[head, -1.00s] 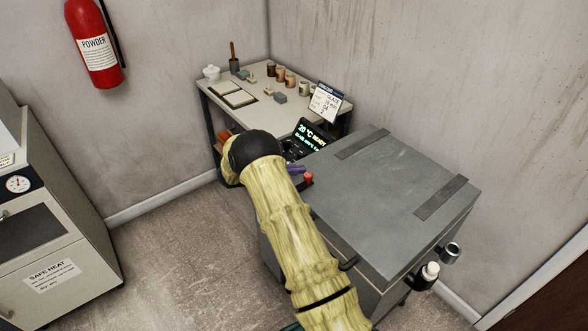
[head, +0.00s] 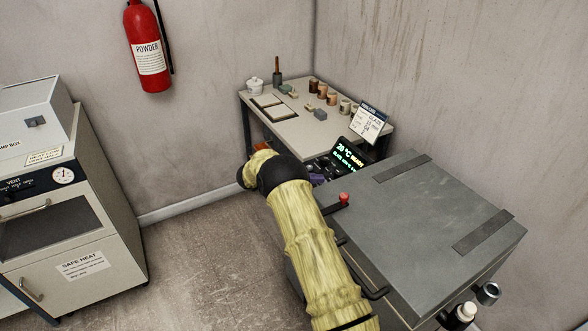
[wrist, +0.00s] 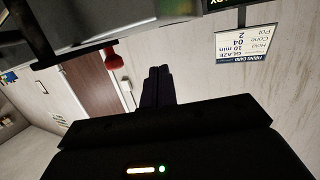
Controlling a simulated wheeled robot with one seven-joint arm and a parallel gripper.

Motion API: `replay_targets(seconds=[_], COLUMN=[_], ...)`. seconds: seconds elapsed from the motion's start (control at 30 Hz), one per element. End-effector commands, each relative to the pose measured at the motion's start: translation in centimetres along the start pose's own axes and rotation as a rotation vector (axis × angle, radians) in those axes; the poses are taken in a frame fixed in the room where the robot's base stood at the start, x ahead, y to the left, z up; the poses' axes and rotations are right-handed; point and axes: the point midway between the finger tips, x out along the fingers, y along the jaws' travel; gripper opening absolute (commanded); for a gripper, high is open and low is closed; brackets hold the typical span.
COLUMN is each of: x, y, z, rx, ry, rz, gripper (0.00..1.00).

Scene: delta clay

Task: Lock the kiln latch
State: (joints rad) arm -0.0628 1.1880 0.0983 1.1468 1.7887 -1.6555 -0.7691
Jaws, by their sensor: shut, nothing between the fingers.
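The kiln (head: 440,205) is the grey box with a closed flat lid at the right of the head view. A red knob (head: 344,197) on a dark lever, which looks like the latch handle, sits at its near-left edge. The red knob (wrist: 113,59) also shows in the wrist view, left of my fingertips and apart from them. My gripper (wrist: 158,72) is shut and empty. Whether the latch is locked I cannot tell.
A lit display (head: 350,154) reads 20 °C beside the kiln. A worktable (head: 290,125) with pots and a card (head: 368,124) stands behind. A cabinet (head: 85,215) stands at left. Bottles hang at the kiln's right side. Floor is clear between cabinet and kiln.

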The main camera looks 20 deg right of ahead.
Motion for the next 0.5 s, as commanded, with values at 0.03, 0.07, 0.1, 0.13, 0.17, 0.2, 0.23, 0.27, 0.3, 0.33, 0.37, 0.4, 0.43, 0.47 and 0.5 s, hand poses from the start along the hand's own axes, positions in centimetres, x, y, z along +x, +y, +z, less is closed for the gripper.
replay_targets(seconds=[0.03, 0.07, 0.1, 0.13, 0.17, 0.2, 0.23, 0.27, 0.3, 0.33, 0.37, 0.4, 0.43, 0.47, 0.5], x=[-0.4, -0.8, -1.3, -1.7, -2.1, -2.6, -3.0, -3.4, -3.7, -3.9, -4.1, -4.3, -4.4, -4.5, -4.6], y=[-0.4, -0.7, -1.0, -1.3, -1.5, -1.7, -1.9, -2.1, -2.4, -2.6, -2.8, -3.0, -3.2, -3.4, -3.6], z=[0.2, 0.2, 0.2, 0.2, 0.2, 0.2, 0.2, 0.3, 0.2, 0.2, 0.2, 0.2, 0.1, 0.1, 0.1], rx=[0.003, 0.002, 0.002, 0.002, 0.001, 0.000, -0.001, -0.001, -0.001, -0.001, -0.001, -0.002, 0.000, 0.000, 0.000], ry=[0.000, 0.001, 0.000, 0.000, 0.000, 0.000, -0.001, -0.001, -0.001, -0.001, 0.000, 0.000, 0.000, -0.001, -0.001], rz=[0.000, -0.001, -0.004, -0.007, -0.009, -0.011, -0.013, -0.015, -0.017, -0.017, -0.016, -0.015, -0.014, -0.013, -0.011], gripper=[0.00, 0.00, 0.00, 0.00, 0.00, 0.00, 0.00, 0.00, 0.00, 0.00, 0.00, 0.00, 0.00, 0.00, 0.00])
